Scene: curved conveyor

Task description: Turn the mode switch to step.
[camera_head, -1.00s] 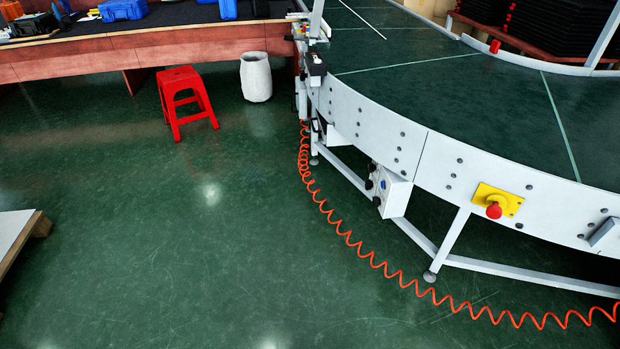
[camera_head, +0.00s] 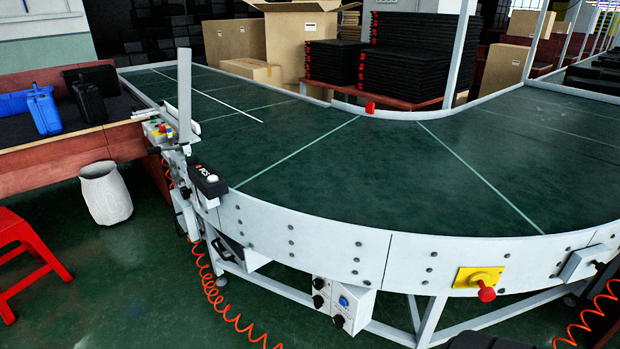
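A white control box (camera_head: 345,304) hangs under the side of the curved conveyor (camera_head: 330,180). Neither of my grippers shows in the head view.
A yellow plate with a red emergency button (camera_head: 486,293) sticks out from the conveyor side. An orange coiled hose (camera_head: 215,295) hangs near the floor. A red stool (camera_head: 28,255) and white bin (camera_head: 105,193) stand at left.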

